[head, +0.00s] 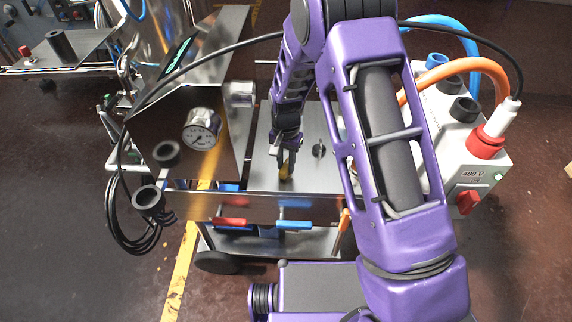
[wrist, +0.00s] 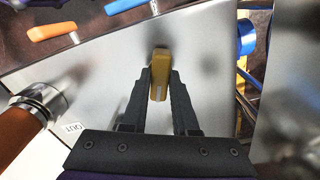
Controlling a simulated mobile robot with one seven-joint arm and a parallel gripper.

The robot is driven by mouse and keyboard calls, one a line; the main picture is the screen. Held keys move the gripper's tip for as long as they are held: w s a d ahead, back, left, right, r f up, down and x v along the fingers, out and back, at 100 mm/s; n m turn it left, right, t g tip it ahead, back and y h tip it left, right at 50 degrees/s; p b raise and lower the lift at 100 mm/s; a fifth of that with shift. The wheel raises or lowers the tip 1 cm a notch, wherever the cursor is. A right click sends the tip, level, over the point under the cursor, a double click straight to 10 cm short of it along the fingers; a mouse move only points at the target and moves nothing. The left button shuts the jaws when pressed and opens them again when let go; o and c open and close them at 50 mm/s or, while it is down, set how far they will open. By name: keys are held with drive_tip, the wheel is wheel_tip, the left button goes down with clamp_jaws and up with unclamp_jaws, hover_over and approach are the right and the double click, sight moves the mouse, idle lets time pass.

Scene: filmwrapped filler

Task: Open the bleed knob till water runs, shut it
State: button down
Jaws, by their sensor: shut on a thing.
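A yellow knob (wrist: 159,72), which I take to be the bleed knob, stands on a bare steel panel (wrist: 98,88) in the wrist view. My gripper (wrist: 160,90) is shut on it, with one dark finger on each side. In the head view my gripper (head: 286,160) reaches down to the steel top, and the yellow knob (head: 285,172) shows at its fingertips. No running water shows in either view. The knob's base is partly hidden.
A pressure gauge (head: 202,128) stands left of my gripper, and a small dark knob (head: 319,150) to its right. Red (head: 229,222) and blue (head: 294,225) lever handles stick out in front. A white 400 V box (head: 470,140) with cables stands at the right.

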sight(286, 165)
drive_tip(key=m, duration=0.4)
idle(0.5)
drive_tip(key=c, duration=0.7)
unclamp_jaws()
drive_tip(key=shift+r, duration=0.1)
wheel_tip(286, 165, up, 17)
drive_tip(key=shift+r+p, duration=0.15)
drive_tip(key=shift+p, duration=1.05)
